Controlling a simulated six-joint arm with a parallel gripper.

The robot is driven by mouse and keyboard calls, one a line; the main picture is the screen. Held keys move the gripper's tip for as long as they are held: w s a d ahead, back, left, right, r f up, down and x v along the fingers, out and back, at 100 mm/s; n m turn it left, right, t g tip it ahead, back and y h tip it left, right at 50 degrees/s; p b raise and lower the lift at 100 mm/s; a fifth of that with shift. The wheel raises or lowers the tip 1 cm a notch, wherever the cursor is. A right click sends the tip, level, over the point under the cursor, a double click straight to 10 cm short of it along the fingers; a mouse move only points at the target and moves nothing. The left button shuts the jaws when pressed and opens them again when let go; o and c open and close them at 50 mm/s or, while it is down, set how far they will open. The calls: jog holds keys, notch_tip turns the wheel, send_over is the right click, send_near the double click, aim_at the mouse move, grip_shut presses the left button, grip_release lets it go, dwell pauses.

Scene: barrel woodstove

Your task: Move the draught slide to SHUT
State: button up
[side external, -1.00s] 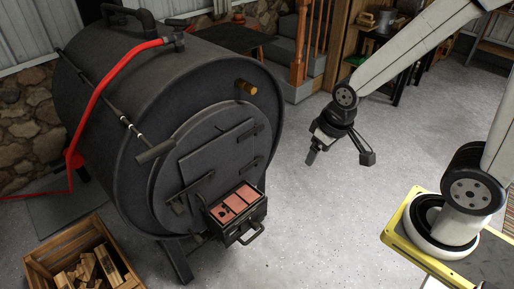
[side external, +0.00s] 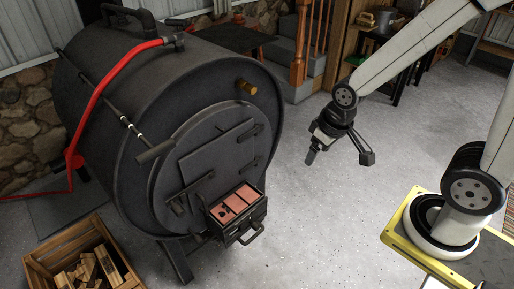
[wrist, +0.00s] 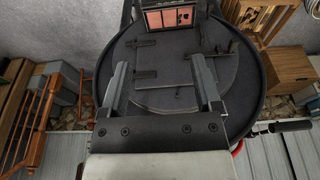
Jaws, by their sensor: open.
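The draught slide appears to be part of the dark box (side external: 237,208) low on the front of the black barrel stove (side external: 175,110). The box has reddish copper-coloured panels (side external: 238,199) on top and a loop handle (side external: 252,234) at its front. In the wrist view the box (wrist: 170,16) is at the top edge, partly cut off. I cannot read any SHUT marking. My gripper (side external: 312,155) hangs in the air to the right of the stove, apart from it. In the wrist view its two fingers (wrist: 162,75) are spread with nothing between them.
The round stove door has a latch handle (side external: 190,192). A rod with a grip (side external: 155,151) and a red hose (side external: 100,90) run along the barrel. A wooden crate of firewood (side external: 85,262) stands at lower left. Bare grey floor (side external: 310,225) lies right of the stove.

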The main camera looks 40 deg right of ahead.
jog(key=c, duration=0.7)
jog(key=shift+w, duration=0.2)
jog(key=c, duration=0.3)
jog(key=shift+w+f, duration=0.2)
grip_shut()
jog(key=w+d+f+g+y, duration=0.1)
jog(key=w+d+f+y, duration=0.25)
jog(key=w+f, duration=1.2)
jog(key=d+f+t, duration=0.1)
jog(key=d+f, duration=0.2)
jog(key=f, duration=0.9)
jog(key=d+f+t, duration=0.1)
jog(key=d+f, duration=0.1)
jog(key=f, duration=0.9)
jog(key=shift+d+f+n+y, duration=0.4)
jog(key=shift+y, duration=0.05)
